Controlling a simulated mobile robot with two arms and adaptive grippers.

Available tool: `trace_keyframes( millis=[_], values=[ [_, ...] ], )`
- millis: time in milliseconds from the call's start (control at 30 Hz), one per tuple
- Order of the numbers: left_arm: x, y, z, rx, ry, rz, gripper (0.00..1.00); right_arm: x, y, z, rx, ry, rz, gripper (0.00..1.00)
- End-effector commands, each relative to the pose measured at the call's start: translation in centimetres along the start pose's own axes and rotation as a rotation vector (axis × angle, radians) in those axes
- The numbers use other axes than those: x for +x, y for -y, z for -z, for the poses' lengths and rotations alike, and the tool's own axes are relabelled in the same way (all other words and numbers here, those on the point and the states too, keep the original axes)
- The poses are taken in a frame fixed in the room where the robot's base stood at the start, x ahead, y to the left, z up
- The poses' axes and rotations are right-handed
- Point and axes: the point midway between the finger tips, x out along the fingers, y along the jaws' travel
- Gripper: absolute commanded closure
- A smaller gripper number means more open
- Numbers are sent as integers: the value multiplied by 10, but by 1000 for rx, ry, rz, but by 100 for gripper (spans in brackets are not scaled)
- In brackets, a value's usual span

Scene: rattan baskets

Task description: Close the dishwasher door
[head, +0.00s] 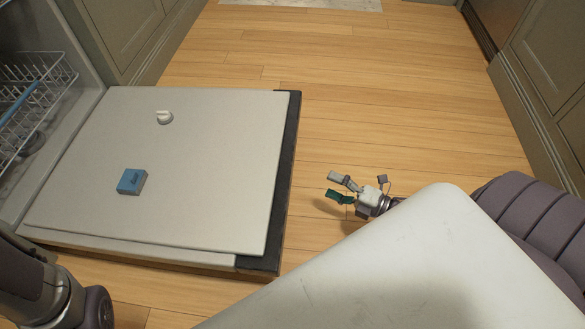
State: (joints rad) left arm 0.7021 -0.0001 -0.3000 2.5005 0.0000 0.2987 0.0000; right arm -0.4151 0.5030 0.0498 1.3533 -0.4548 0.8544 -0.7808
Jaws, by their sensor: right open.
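The dishwasher door (215,155) lies folded down flat, low over the wooden floor, its light inner face up and a dark edge on its right side. A white cap (164,117) and a blue block-like part (131,182) sit on that face. The dishwasher's opening is at the left, with a wire rack (40,85) inside. My right gripper (338,188) is open and empty, to the right of the door's dark edge and apart from it. My left arm shows at the bottom left, but its gripper is out of view.
Cabinets (555,60) line the right side, and more cabinets (115,35) stand at the upper left. The wooden floor (400,90) between them is clear. A pale mat (310,4) lies at the far end.

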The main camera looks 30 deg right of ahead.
Motion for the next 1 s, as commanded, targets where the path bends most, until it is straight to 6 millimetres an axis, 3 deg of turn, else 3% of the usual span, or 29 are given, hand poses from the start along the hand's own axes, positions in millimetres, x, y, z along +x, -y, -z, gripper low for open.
trace_keyframes(
  millis=[500,700,1000],
  values=[
    [-47,-10,16,0,0,0,35,104,1,1,1,-2,-7,19],
    [-53,-11,19,0,0,0,35,122,0,1,2,-1,-4,19],
    [-53,-11,19,-1,-1,0,35,125,-2,1,3,0,-3,19]
  ],
)
